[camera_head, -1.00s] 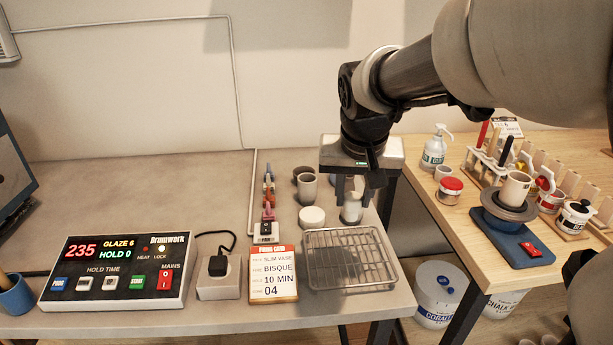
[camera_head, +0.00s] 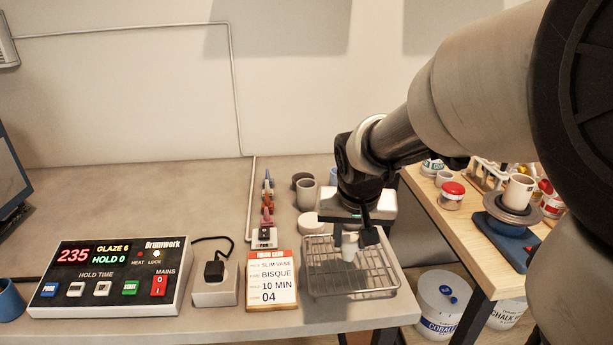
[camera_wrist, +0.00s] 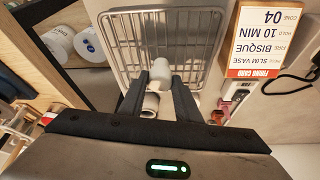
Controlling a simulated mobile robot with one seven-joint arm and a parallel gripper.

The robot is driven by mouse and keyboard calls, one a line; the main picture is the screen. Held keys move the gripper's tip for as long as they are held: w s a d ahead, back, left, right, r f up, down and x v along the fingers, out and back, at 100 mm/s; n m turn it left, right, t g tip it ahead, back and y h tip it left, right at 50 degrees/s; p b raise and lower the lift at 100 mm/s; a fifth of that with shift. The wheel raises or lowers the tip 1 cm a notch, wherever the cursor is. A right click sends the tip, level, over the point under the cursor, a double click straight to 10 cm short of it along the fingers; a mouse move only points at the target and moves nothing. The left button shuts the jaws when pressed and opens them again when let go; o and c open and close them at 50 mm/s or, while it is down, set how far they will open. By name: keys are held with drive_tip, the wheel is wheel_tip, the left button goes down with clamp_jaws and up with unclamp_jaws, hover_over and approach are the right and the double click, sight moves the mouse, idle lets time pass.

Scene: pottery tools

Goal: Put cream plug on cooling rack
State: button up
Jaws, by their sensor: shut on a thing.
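The cream plug (camera_head: 350,244) is a small pale cylinder, held roughly upright in my gripper (camera_head: 353,234). My gripper is shut on it, pointing down over the wire cooling rack (camera_head: 318,283). In the wrist view the plug (camera_wrist: 160,70) shows between the dark fingers, with the rack's wires (camera_wrist: 122,40) behind it. The rack is a shallow metal grid near the bench's front right edge, with nothing else seen on it. I cannot tell whether the plug touches the wires. My gripper hides part of the rack's back edge.
A firing card (camera_head: 271,282) stands just left of the rack, with a socket box (camera_head: 214,288) and a controller (camera_head: 110,279) further left. A white round lid (camera_head: 309,223) and a grey cup (camera_head: 306,194) stand behind. A gap separates the wooden table (camera_head: 464,225) at right.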

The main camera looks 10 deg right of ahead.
drive_tip(key=shift+f, duration=0.2)
drive_tip(key=o, duration=1.1)
drive_tip(key=shift+c, duration=0.2)
drive_tip(key=shift+s+r, duration=0.1)
drive_tip(key=shift+r, duration=0.55)
drive_tip(key=d+p+v, duration=0.1)
drive_tip(key=p+v, duration=0.2)
drive_tip(key=v, duration=0.8)
drive_tip(key=s+n+t, duration=0.1)
drive_tip(key=s+n, duration=0.1)
drive_tip(key=s, duration=1.1)
drive_tip(key=shift+s+a+y, duration=0.25)
drive_tip(key=shift+a+y, duration=0.1)
drive_tip(key=shift+y, duration=0.05)
